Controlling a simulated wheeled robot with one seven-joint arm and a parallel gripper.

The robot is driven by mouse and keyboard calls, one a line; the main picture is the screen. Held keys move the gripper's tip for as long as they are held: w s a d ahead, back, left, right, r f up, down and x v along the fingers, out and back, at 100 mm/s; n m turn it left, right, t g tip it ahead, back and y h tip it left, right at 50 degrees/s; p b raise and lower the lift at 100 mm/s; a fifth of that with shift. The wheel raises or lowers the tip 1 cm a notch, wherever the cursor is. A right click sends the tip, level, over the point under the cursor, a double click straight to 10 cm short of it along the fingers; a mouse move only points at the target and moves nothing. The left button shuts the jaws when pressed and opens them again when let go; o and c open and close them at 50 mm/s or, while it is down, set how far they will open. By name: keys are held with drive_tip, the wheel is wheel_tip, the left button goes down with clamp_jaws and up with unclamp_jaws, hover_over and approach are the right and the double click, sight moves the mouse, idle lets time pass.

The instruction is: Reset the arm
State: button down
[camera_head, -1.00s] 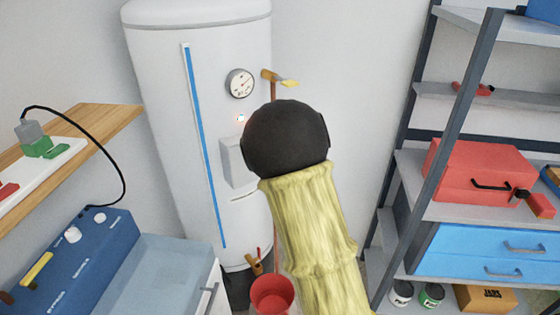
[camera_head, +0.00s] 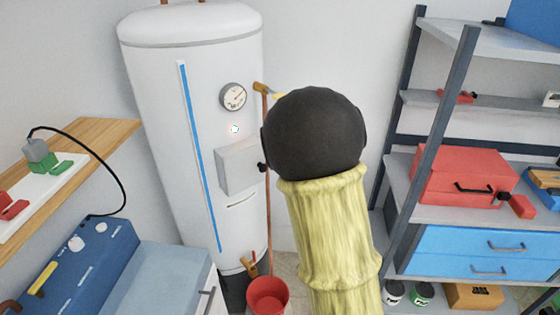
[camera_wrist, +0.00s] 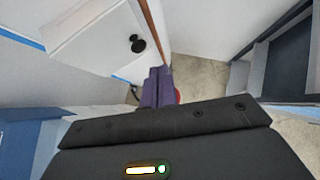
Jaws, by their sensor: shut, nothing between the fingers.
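My arm rises from the bottom of the head view, yellow-sleeved with a round black joint (camera_head: 315,135) in front of the wall, right of the water heater. My gripper is hidden behind it there. In the wrist view my gripper (camera_wrist: 157,72) shows as two purple fingers close together, shut with nothing between them. They point towards the floor beside the heater. A red shape, probably the bucket, shows just behind them.
The white water heater (camera_head: 160,130) with its grey box (camera_head: 236,168) stands left of my arm. A red bucket (camera_head: 268,296) is on the floor. A metal shelf with a red toolbox (camera_head: 462,175) stands right. A blue bench unit (camera_head: 75,265) and wooden shelf (camera_head: 95,135) are left.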

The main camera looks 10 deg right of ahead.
idle(0.3)
drive_tip(key=s+a+f+n+g, duration=0.2)
drive_tip(key=s+f+n+g, duration=0.1)
drive_tip(key=s+n, duration=1.1)
drive_tip(key=s+a+f+n+g, duration=0.1)
drive_tip(key=s+f+n+g, duration=0.2)
drive_tip(key=s+n, duration=1.1)
drive_tip(key=f+n, duration=0.1)
drive_tip(key=n, duration=0.6)
drive_tip(key=shift+a+n, duration=0.3)
drive_tip(key=shift+a, duration=0.05)
